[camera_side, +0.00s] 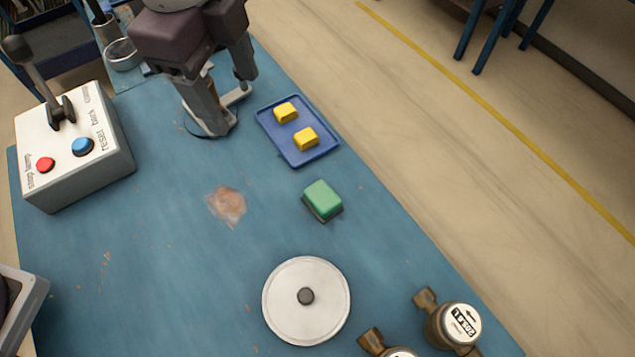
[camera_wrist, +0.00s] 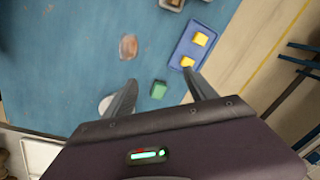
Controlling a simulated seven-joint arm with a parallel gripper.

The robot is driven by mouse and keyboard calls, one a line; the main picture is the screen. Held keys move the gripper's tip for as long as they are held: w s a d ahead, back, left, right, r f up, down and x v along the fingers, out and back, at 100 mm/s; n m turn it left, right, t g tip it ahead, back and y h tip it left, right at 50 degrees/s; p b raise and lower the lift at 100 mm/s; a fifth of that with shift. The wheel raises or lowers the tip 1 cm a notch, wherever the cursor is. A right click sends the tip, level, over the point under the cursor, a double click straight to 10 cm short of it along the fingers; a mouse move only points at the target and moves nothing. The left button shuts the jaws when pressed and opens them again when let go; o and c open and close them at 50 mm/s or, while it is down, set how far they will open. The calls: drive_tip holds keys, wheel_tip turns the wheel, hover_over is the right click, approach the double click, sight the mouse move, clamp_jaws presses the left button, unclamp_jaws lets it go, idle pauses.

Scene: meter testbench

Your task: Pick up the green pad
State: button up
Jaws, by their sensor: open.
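The green pad (camera_side: 322,197) is a small green block with a dark underside, lying on the blue mat below the blue tray in the side view. In the wrist view the green pad (camera_wrist: 158,90) shows between my two fingers, beyond them on the mat. My gripper (camera_side: 232,107) is up and to the left of the pad in the side view, apart from it. In the wrist view my gripper (camera_wrist: 160,77) is open, with nothing between the fingers touching them.
A blue tray (camera_side: 298,154) holds two yellow blocks (camera_side: 306,139). A round white disc (camera_side: 280,312) with a dark knob lies nearer the camera. Brass meters (camera_side: 460,323) stand at the lower right. A white button box (camera_side: 105,135) with a lever stands left. Mat around the pad is clear.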

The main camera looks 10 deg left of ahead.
sight(323, 195)
drive_tip(key=d+f+m, duration=0.2)
drive_tip(key=d+f, duration=0.1)
drive_tip(key=s+d+f+m, duration=0.1)
drive_tip(key=d+f+m, duration=0.1)
drive_tip(key=d+f, duration=0.1)
drive_tip(key=s+d+f+m+g, duration=0.1)
drive_tip(key=d+f+m, duration=0.1)
drive_tip(key=d+f, duration=0.2)
drive_tip(key=shift+s+d+f+y, duration=0.1)
drive_tip(key=shift+s+d+y, duration=0.15)
drive_tip(key=shift+d, duration=0.2)
drive_tip(key=shift+m, duration=0.3)
drive_tip(key=f, duration=0.7)
drive_tip(key=shift+w+d+f, duration=0.2)
drive_tip(key=shift+d+f, duration=0.15)
drive_tip(key=shift+c, duration=0.4)
clamp_jaws()
wheel_tip(323, 195, up, 10)
drive_tip(key=shift+r, duration=0.1)
